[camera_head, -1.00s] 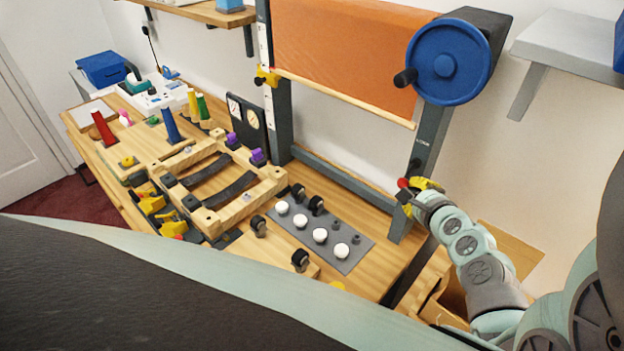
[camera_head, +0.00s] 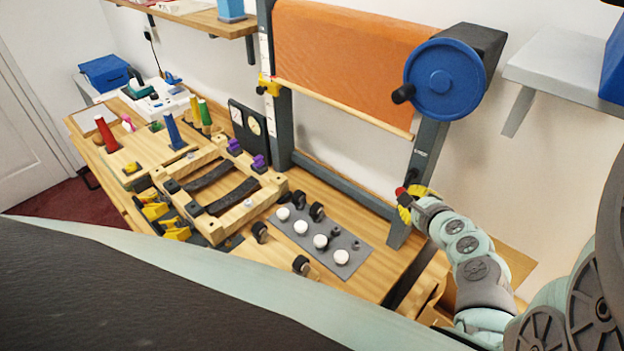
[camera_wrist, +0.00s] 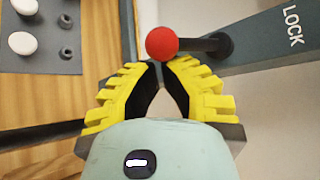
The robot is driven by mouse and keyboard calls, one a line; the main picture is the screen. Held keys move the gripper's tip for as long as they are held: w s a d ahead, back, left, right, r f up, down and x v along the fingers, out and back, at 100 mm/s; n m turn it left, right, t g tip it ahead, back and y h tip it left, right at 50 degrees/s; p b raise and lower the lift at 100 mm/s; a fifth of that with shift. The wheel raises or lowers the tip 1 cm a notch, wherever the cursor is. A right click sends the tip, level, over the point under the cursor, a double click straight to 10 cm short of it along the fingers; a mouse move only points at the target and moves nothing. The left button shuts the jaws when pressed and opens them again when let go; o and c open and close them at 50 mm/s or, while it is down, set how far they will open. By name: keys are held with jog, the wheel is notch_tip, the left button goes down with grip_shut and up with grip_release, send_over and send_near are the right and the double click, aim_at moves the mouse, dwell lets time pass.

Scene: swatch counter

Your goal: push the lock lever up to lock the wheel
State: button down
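The blue wheel (camera_head: 445,80) with its black handle is at the top right of the orange roll in the head view. The lock lever's red knob (camera_wrist: 162,43) is on a short dark rod in the wrist view, which runs right to the grey post (camera_wrist: 262,40) marked LOCK. The knob also shows in the head view (camera_head: 401,192), low on the post. My gripper (camera_wrist: 161,64) has yellow fingers whose tips come together right by the knob, with nothing seen between them. Whether they touch the knob I cannot tell.
A grey plate (camera_head: 357,262) with white knobs lies on the wooden counter left of my arm. A wooden frame (camera_head: 207,230) with dark straps is further left. A grey shelf (camera_head: 565,62) juts from the wall at upper right.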

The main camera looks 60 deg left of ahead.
jog(key=shift+s+d+r+m+g+h+p, duration=0.1)
jog(key=shift+s+r+m+g+h+p, duration=0.3)
jog(key=shift+p, duration=1.3)
jog(key=shift+s+r+m+g+h+p, duration=0.1)
jog(key=shift+r+m+g+p, duration=0.45)
jog(key=shift+p, duration=1.15)
jog(key=shift+s+r+m+g+h+p, duration=0.2)
jog(key=shift+g+p, duration=0.25)
jog(key=shift+p, duration=0.55)
jog(key=shift+s+r+m+g+h+p, duration=0.15)
jog(key=shift+g+p, duration=0.25)
jog(key=shift+p, duration=0.6)
jog(key=shift+d+r+m+g+h+p, duration=0.1)
jog(key=shift+r+m+g+h+p, duration=0.35)
jog(key=shift+g+p, duration=0.85)
jog(key=shift+r+m+p, duration=0.25)
jog(key=shift+r+p, duration=0.15)
jog(key=shift+p, duration=0.5)
dwell(0.4)
